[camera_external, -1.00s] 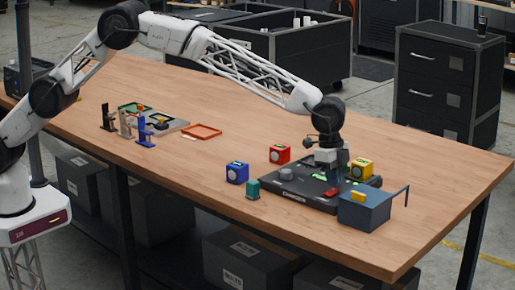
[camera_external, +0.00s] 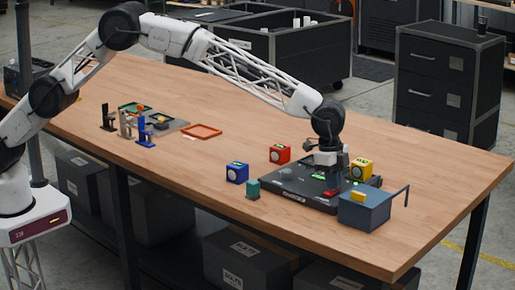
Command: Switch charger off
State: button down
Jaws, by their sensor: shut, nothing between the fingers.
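The charger seems to be the flat black unit (camera_external: 287,190) on the right part of the wooden table. It has a round grey knob (camera_external: 286,174), small green lit displays and a red part (camera_external: 331,193) near its front right. My gripper (camera_external: 329,181) is shut and points down over the middle of the unit, just behind the red part. Whether its fingertips touch the unit I cannot tell. My gripper hides part of the unit's top, and no separate power switch can be made out at this size.
Blue (camera_external: 237,173), red (camera_external: 279,153) and yellow (camera_external: 362,169) cubes stand around the unit. A teal block (camera_external: 253,188) is at its front left corner. A blue-grey box (camera_external: 365,210) stands at its right. An orange tray (camera_external: 202,131) and coloured stands lie to the left.

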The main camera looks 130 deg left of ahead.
jog(key=shift+f, duration=0.15)
jog(key=shift+r, duration=3.5)
